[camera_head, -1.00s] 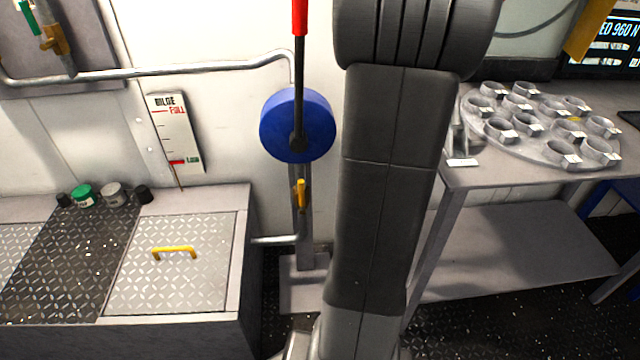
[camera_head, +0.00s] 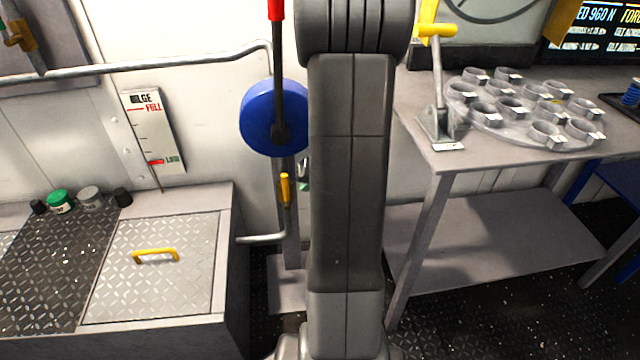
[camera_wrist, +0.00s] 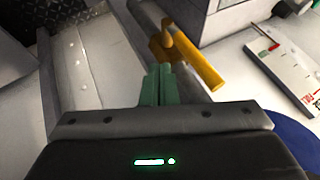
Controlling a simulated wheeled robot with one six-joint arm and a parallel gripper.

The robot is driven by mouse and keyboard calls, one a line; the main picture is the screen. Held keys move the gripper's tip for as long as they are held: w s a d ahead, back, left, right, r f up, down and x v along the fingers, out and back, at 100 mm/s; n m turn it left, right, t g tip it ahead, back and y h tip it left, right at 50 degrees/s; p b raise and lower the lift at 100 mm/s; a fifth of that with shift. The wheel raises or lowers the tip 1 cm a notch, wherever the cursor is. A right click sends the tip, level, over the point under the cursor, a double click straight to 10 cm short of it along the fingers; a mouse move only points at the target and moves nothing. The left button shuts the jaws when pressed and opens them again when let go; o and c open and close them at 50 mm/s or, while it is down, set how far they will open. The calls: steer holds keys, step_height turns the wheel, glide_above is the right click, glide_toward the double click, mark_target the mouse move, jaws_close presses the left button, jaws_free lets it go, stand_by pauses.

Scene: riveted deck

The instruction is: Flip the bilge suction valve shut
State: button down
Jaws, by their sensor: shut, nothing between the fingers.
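A valve with a yellow lever (camera_head: 285,188) sits on the upright pipe below the blue pump wheel in the head view. The lever stands upright, roughly in line with the pipe. In the wrist view the yellow lever (camera_wrist: 200,62) runs from its pivot toward the lower right. My gripper (camera_wrist: 161,80) has its green fingers shut together and empty, pointing at the valve just beside the lever. I cannot tell whether they touch it.
The blue wheel (camera_head: 274,118) with its red-tipped rod is above the valve. A bilge gauge (camera_head: 154,132) hangs on the wall to the left. A deck box with a yellow-handled hatch (camera_head: 155,285) stands lower left. A bench (camera_head: 455,165) with a round cup plate stands right.

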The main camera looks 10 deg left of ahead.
mark_target(286, 191)
steer(key=shift+s+a+r, duration=0.1)
steer(key=shift+s+a, duration=0.05)
steer(key=shift+a, duration=1.1)
